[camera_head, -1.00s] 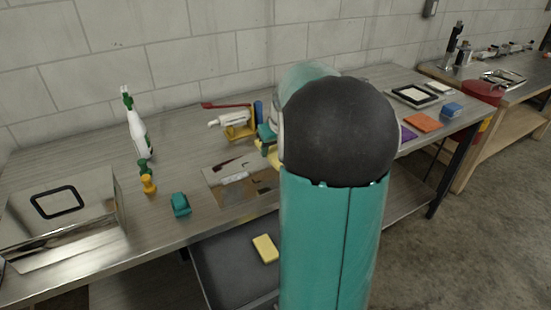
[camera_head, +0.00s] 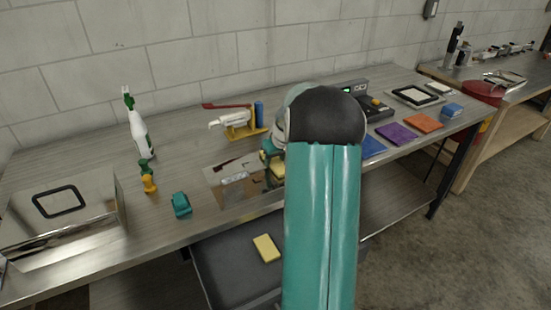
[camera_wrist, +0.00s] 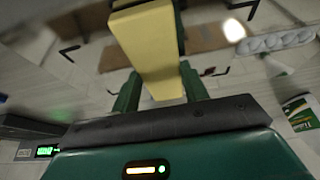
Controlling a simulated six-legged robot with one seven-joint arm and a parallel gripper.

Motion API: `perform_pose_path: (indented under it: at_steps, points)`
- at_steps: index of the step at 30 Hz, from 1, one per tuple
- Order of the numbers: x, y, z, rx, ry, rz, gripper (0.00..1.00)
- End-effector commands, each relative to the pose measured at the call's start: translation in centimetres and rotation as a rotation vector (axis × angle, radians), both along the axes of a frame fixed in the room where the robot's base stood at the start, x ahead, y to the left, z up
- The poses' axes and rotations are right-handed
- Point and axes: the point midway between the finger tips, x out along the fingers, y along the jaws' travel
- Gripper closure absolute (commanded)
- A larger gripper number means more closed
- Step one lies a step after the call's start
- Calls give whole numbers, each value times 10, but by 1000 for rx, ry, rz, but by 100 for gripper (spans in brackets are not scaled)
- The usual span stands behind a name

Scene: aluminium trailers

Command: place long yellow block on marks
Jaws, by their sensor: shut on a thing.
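My gripper (camera_wrist: 162,88) is shut on a long yellow block (camera_wrist: 150,45), which runs up between its green fingers in the wrist view. In the head view my gripper (camera_head: 268,152) is partly behind my arm, and a bit of the yellow block (camera_head: 279,170) shows beside the shiny plate (camera_head: 232,186) on the bench. Black corner marks (camera_wrist: 69,49) lie on the pale surface around the block in the wrist view, with brown patches (camera_wrist: 207,37) near them. I cannot tell whether the block touches the surface.
A teal object (camera_head: 181,205), a small yellow-green bottle (camera_head: 147,180) and a spray bottle (camera_head: 139,135) stand left. A yellow stand (camera_head: 240,130) is behind the plate. Blue, purple (camera_head: 397,134) and orange (camera_head: 424,123) pads lie right. A yellow sponge (camera_head: 266,248) lies in the lower tray.

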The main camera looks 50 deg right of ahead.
Motion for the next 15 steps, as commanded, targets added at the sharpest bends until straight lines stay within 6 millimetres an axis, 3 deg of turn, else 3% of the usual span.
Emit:
perform_pose_path:
  at_steps: [6, 7, 9, 10, 15]
  points:
    - [0, 0, -3, 1, 1, 0, 77]
    - [0, 0, -3, 1, 1, 0, 52]
    - [0, 1, -3, 1, 0, 0, 38]
    - [0, 1, -3, 1, 0, 0, 34]
    - [0, 1, -3, 1, 0, 0, 34]
